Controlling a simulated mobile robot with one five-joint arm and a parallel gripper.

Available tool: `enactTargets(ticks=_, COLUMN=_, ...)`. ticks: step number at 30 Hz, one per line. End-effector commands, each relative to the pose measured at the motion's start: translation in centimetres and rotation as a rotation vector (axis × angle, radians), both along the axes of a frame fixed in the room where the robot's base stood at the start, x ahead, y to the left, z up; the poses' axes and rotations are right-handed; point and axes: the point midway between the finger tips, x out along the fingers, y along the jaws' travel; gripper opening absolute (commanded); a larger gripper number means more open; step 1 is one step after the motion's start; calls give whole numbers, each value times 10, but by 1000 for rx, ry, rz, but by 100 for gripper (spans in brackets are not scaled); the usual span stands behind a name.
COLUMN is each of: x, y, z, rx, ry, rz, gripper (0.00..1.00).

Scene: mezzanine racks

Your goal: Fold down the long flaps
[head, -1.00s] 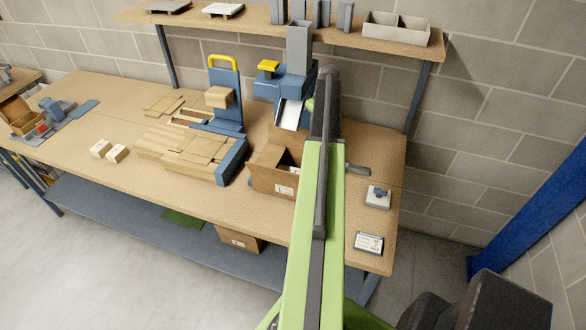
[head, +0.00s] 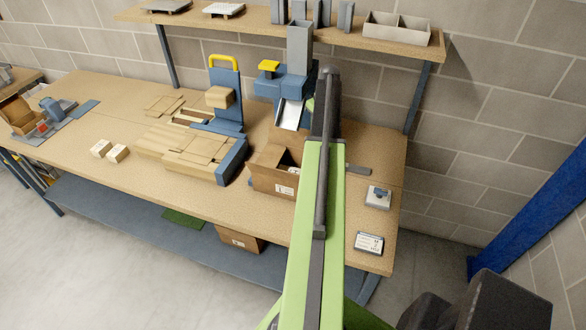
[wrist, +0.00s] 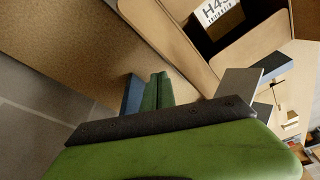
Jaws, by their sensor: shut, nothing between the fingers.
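An open brown carton (head: 270,182) with a white label stands on the bench, left of my arm in the head view. A flap (head: 266,156) stands up at its left end. My arm hides its right part. In the wrist view the carton (wrist: 185,45) fills the upper right, with a label reading "H4" and more, cut off, beside a dark opening. A long tan flap (wrist: 250,45) slants beside that opening. My gripper (wrist: 157,80) is shut and empty, low in the wrist view, apart from the carton as far as I can tell. The head view hides my gripper behind the arm.
A blue dispenser (head: 282,88) with a pale chute stands behind the carton. Flat cardboard pieces (head: 180,145) lie at left, by a blue stand with a yellow handle (head: 224,62). A small grey box (head: 378,197) and a labelled device (head: 369,243) lie right of my arm. A shelf (head: 250,22) runs above.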

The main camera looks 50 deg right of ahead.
Motion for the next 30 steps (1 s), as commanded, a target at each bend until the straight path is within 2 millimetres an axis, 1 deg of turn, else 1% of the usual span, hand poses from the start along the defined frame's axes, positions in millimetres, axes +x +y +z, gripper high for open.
enactTargets(ticks=7, x=0, y=0, z=-4, rx=0, ry=0, rz=0, gripper=0)
enactTargets(ticks=24, x=-1, y=-1, z=-33, rx=0, ry=0, rz=-1, gripper=0)
enactTargets(ticks=30, x=-1, y=-1, z=-34, rx=0, ry=0, rz=-1, gripper=0)
